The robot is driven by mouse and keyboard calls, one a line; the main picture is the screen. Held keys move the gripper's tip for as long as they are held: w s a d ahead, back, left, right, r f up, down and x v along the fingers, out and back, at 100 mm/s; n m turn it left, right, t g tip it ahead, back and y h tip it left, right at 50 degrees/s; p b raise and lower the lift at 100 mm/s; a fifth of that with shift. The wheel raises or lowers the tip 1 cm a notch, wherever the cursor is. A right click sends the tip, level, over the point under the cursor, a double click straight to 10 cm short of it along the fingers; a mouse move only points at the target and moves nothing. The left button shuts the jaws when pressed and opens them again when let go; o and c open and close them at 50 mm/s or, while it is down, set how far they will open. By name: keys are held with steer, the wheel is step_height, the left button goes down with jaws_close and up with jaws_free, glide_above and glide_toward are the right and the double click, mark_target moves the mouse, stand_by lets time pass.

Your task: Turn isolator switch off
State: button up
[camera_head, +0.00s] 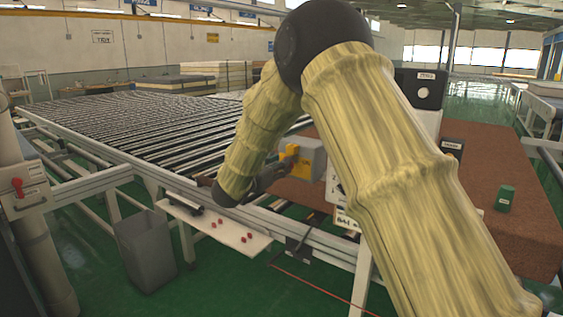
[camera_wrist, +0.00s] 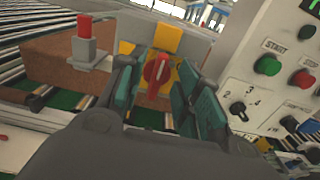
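The isolator switch is a red rotary knob (camera_wrist: 156,73) on a yellow plate (camera_wrist: 158,38) in the wrist view. Its handle points nearly up and down in that picture. In the head view the grey switch box (camera_head: 312,160) with its yellow front stands at the conveyor's near edge; the red knob cannot be made out there. My gripper (camera_wrist: 157,82) is open, with one teal finger left of the knob and one right of it. Gaps show on both sides, and I cannot tell whether either finger touches it. In the head view my gripper (camera_head: 276,174) is beside the box, partly hidden by my arm.
A control panel (camera_wrist: 262,92) with green and red buttons and black selector knobs stands close on the right. The roller conveyor (camera_head: 150,125) lies behind. A grey bin (camera_head: 146,250) stands below.

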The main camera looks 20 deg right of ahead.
steer(key=shift+x, duration=0.9)
jaws_close()
